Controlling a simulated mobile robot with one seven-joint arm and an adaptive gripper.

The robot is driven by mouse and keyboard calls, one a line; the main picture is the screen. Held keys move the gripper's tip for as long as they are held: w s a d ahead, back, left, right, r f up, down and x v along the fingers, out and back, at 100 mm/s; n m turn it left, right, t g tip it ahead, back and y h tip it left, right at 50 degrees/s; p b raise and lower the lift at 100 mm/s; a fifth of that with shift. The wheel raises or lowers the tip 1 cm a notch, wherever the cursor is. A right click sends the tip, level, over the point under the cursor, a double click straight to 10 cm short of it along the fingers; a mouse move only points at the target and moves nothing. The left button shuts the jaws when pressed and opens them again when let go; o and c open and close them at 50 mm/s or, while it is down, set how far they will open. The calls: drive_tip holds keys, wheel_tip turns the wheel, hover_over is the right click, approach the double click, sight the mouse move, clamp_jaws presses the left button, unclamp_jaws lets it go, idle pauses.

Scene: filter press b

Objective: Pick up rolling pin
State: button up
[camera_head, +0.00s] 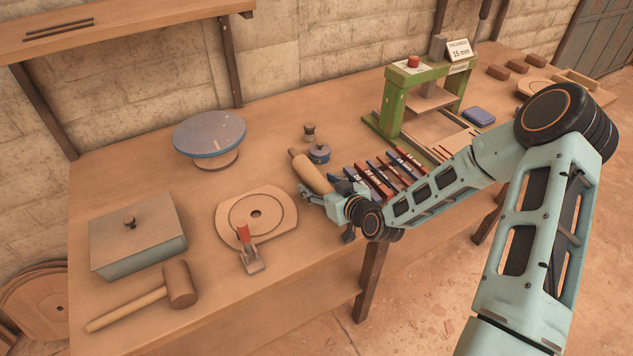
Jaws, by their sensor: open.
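The rolling pin (313,174) is a tan wooden cylinder with a handle at its far left end. It lies on the workbench near the middle of the view, pointing away from the front edge. My gripper (325,199) is at the near end of the pin, low over the bench. It is open, with its fingers close to the pin. The pin's near end is partly hidden by the gripper, and I cannot tell whether they touch.
Marked red and blue bars (385,175) lie just right of my gripper. A small blue-lidded pot (319,153) stands behind the pin. A round wooden board (275,212) with a red-handled clamp (248,250) is left.

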drive_tip(key=c, duration=1.5)
clamp_jaws()
drive_tip(key=shift+r, duration=0.15)
